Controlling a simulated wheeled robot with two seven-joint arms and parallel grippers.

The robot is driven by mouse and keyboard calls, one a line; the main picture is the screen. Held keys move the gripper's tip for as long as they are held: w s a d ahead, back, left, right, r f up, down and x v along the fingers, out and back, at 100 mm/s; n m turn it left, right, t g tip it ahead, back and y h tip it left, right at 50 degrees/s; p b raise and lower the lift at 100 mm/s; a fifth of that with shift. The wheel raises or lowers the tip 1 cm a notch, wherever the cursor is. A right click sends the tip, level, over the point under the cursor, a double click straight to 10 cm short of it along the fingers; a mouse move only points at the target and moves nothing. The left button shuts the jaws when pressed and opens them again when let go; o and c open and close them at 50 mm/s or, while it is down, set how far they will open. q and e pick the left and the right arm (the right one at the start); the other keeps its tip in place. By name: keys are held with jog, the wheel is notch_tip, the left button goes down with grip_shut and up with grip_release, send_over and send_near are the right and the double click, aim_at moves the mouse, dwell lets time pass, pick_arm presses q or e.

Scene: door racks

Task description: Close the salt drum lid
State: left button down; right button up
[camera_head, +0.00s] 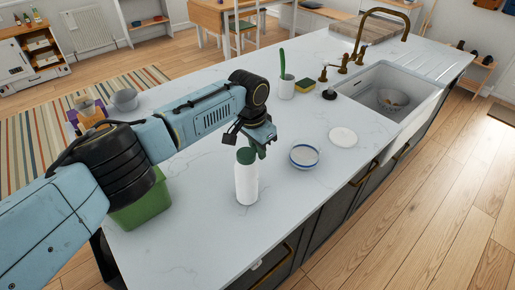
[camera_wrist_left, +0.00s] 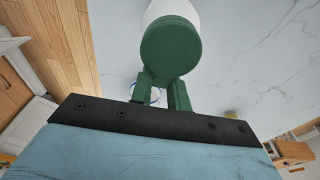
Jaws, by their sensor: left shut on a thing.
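The salt drum (camera_head: 246,185) is a white upright cylinder on the countertop, with a round dark green lid (camera_head: 246,156) at its top. In the left wrist view the lid (camera_wrist_left: 170,47) covers most of the white drum (camera_wrist_left: 168,10). I cannot tell whether the lid is fully seated. My left gripper (camera_head: 260,149) reaches in above and to the right of the drum's top. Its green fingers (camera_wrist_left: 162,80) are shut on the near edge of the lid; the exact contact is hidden. My right gripper is in neither view.
A blue-rimmed bowl (camera_head: 304,156) stands just right of the drum, with a white disc (camera_head: 343,137) beyond it. A sink (camera_head: 385,100) is further right. A green bin (camera_head: 142,207) is behind my left arm. The counter in front of the drum is clear.

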aim_at(252, 150)
pick_arm(q)
jog(key=shift+f, duration=0.1)
jog(key=c, duration=1.3)
grip_release()
jog(key=r, duration=0.4)
jog(key=a+r, duration=0.1)
jog(key=r, duration=0.4)
jog(key=s+r+b, duration=0.1)
jog(key=r, duration=0.3)
jog(key=shift+a+r, duration=0.2)
jog(key=shift+a, duration=0.1)
